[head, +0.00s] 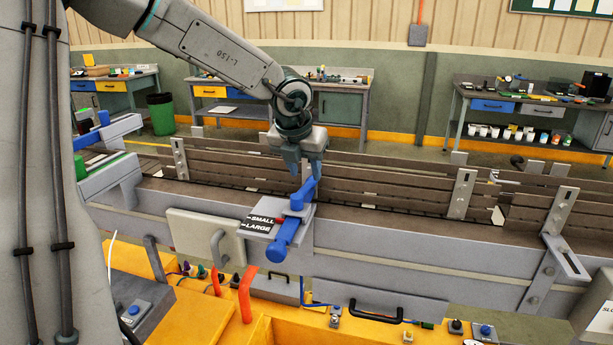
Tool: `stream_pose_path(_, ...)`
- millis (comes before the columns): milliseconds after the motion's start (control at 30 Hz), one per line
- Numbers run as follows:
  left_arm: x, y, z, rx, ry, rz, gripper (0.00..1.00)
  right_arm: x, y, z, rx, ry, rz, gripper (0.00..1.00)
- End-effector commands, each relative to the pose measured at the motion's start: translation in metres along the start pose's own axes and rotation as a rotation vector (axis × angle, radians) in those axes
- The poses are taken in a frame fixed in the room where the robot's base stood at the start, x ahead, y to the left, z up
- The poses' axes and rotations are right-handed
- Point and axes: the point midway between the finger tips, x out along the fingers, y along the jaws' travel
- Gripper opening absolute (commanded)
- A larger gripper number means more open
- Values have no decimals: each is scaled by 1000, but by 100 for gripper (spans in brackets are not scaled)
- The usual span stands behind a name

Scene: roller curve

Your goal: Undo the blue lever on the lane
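The blue lever (284,238) sits on a grey bracket plate on the near rail of the lane (400,239). It slants from its rounded lower end up to the right. A black label (257,225) beside it reads SMALL and LARGE. My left gripper (304,173) points down from above, right over the lever's upper end. Its two fingers stand apart with the top of the lever below or between them; I cannot tell whether they touch it. My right gripper is not in view.
Slatted guide boards (390,186) run along the lane behind the lever. In front are an orange bench (200,320) with a red handle (247,292) and a black handle (376,310). Workbenches (530,110) stand far back.

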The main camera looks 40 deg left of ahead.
Motion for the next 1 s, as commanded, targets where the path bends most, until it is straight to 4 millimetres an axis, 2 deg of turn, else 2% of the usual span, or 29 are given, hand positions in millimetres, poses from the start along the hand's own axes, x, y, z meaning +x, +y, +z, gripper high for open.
stream_pose_path(33, -16, 0, 2, 0, -4, -1, 40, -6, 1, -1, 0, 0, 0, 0)
stream_pose_path(100, -31, 0, 3, 0, -5, -1, 40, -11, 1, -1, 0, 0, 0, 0)
stream_pose_path(333, -66, 0, 2, 1, -2, 0, 40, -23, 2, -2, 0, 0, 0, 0)
stream_pose_path(500, -73, 0, 1, 1, -1, 0, 40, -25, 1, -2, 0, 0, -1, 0)
stream_pose_path(1000, -73, 0, 1, 0, -1, 0, 40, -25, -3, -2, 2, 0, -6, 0)
